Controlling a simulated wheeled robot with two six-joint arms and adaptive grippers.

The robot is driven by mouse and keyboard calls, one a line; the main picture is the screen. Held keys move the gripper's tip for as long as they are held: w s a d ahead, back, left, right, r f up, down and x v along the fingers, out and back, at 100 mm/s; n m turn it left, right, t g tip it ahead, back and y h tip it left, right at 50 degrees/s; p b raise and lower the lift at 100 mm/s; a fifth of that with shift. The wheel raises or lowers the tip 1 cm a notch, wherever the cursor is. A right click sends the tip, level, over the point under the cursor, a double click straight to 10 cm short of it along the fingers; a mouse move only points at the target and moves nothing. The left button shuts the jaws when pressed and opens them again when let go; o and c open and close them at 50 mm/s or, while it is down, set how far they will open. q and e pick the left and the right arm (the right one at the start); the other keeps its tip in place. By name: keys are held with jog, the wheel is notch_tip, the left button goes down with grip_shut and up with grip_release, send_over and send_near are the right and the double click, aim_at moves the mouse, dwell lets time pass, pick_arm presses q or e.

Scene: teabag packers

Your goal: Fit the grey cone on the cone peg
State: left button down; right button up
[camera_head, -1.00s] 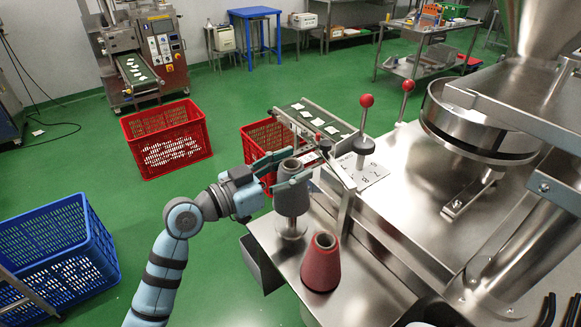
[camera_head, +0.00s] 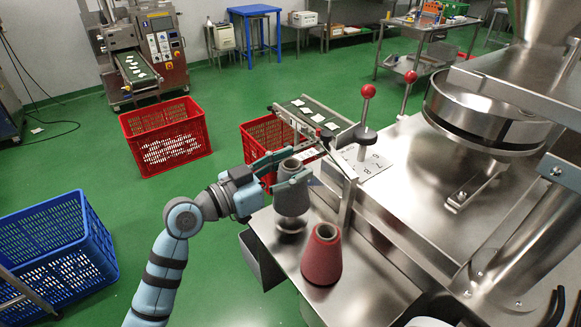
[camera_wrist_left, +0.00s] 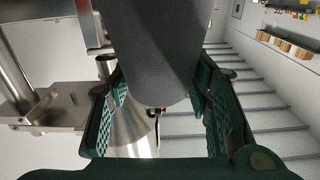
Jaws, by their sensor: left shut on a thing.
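The grey cone (camera_head: 292,204) is upright, with its narrow open end up, over the left end of the steel table. My left gripper (camera_head: 283,172) is shut on it near its top, with one finger on each side. In the left wrist view the grey cone (camera_wrist_left: 165,45) lies between the green fingers of my left gripper (camera_wrist_left: 160,105). A round metal base (camera_head: 291,224) shows under the cone. The peg itself is hidden, and I cannot tell whether the cone is around it. My right gripper is not in view.
A red cone (camera_head: 322,260) stands on the table just to the right and nearer. A metal rail and upright stand right behind the grey cone. A red-knobbed rod (camera_head: 367,115) rises further back. A red crate (camera_head: 262,140) is on the floor behind.

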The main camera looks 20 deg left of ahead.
pick_arm(q)
jog(key=shift+f+b, duration=1.85)
jog(key=shift+f, duration=0.1)
jog(key=c, duration=0.7)
grip_release()
jog(key=shift+c, duration=0.2)
jog(key=shift+s+a, duration=0.3)
jog(key=v, duration=1.1)
jog(key=shift+s, duration=0.1)
